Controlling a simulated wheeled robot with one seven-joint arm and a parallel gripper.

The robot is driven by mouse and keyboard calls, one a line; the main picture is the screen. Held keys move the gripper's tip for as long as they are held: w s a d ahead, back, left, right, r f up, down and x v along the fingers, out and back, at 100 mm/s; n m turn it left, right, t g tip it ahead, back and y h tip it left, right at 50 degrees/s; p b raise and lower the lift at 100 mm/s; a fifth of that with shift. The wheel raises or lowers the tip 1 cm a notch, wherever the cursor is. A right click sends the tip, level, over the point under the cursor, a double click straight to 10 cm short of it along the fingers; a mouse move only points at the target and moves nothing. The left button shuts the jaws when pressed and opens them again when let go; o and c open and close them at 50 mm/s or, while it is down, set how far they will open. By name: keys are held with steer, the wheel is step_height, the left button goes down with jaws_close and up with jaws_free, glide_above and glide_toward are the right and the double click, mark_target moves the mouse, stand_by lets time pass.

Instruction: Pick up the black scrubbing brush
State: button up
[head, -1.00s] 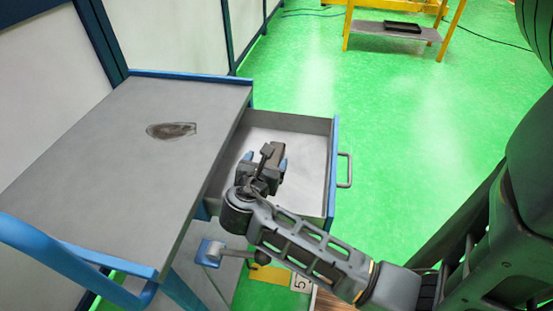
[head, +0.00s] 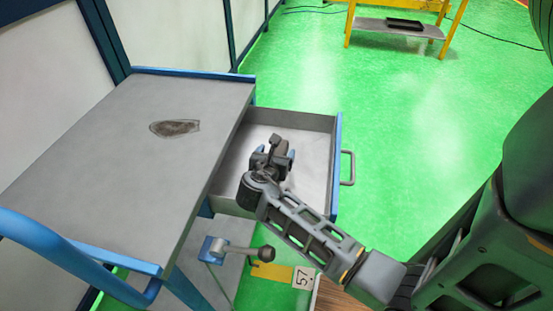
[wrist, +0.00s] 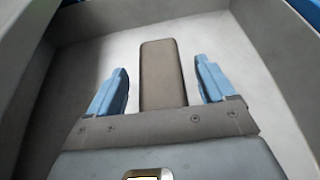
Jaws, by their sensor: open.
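The brush (wrist: 162,62), a long dark grey-brown block, lies on the drawer floor in the wrist view. My gripper (wrist: 161,75) is open, with one blue finger to each side of the block and a visible gap on both sides. The lower end of the block is hidden behind the gripper body. In the head view, my gripper (head: 278,155) is inside the open drawer (head: 327,170), and the wrist and gripper mostly hide the brush.
The drawer walls (wrist: 262,50) surround my gripper. The grey cart top (head: 110,150) beside it carries a flat dark patch (head: 175,128). A drawer handle (head: 348,167) sticks out to the right. Green floor beyond is clear, up to a yellow-framed shelf (head: 375,27).

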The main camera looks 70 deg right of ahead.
steer(key=c, duration=1.1)
steer(key=shift+c, duration=0.2)
steer(key=shift+r, duration=0.1)
